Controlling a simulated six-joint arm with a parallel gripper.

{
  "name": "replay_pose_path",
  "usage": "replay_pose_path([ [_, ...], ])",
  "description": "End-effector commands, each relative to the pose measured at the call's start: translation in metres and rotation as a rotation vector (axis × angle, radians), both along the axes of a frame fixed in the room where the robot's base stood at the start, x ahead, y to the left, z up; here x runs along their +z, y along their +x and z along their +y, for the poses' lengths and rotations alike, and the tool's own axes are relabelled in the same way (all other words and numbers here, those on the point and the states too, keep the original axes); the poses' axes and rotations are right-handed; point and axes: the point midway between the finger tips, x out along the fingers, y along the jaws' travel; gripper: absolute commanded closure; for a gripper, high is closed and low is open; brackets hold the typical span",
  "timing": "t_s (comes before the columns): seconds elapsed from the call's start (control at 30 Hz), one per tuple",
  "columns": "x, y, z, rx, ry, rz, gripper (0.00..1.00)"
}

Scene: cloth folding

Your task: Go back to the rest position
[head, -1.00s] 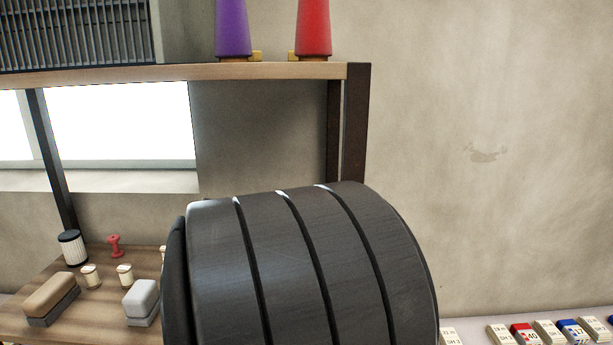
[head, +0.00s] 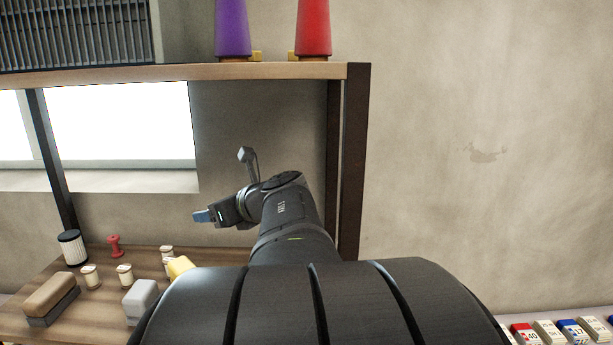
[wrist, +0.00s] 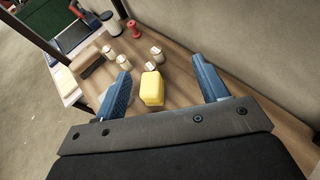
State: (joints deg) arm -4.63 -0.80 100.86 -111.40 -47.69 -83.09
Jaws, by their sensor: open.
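My gripper (head: 203,216) is raised above the wooden table, left of the shelf's dark post in the head view. In the wrist view its two blue fingers (wrist: 160,88) stand wide apart with nothing held between them. A yellow block (wrist: 152,88) shows beyond and below the gap between the fingers, on the table. No cloth is visible in either view.
The wooden table (head: 60,318) carries white spools (head: 125,275), a red spool (head: 114,246), a brush (head: 50,298) and a grey block (head: 140,300). A shelf (head: 180,72) with purple and red cones stands above. The wall at right is bare.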

Motion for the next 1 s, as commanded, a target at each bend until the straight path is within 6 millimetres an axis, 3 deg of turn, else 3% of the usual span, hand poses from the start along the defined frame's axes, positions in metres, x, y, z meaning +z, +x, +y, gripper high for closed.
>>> replay_pose_path([
  [0.2,-0.033,-0.032,0.001,0.108,0.000,0.007,0.33],
  [0.5,-0.064,-0.064,0.004,0.215,0.000,0.004,0.33],
  [1.0,-0.071,-0.073,0.005,0.243,0.000,0.001,0.33],
])
